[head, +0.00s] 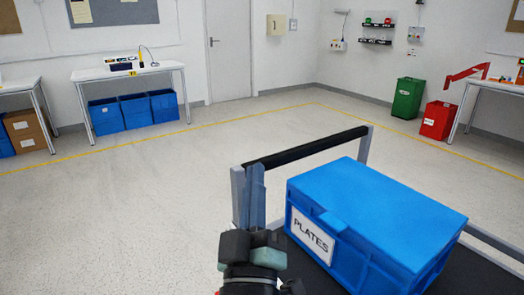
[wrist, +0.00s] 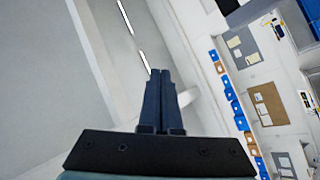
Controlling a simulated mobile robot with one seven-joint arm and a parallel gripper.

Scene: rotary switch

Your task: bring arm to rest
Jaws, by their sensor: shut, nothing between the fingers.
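My gripper (head: 253,195) points upward in the lower middle of the head view, in front of the cart's handle and left of the blue box. In the wrist view my gripper (wrist: 162,75) shows two dark fingers closed together, with nothing between them. The wrist view looks out at the ceiling and a wall, turned on its side. The lower part of my arm is cut off by the bottom edge of the head view.
A blue box labelled PLATES (head: 385,215) stands close on the right, on a cart with a black handle bar (head: 305,148). The open floor (head: 120,215) lies left and ahead. Two tables (head: 128,72) (head: 20,84) stand far left. Green (head: 407,98) and red bins (head: 437,120) stand far right.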

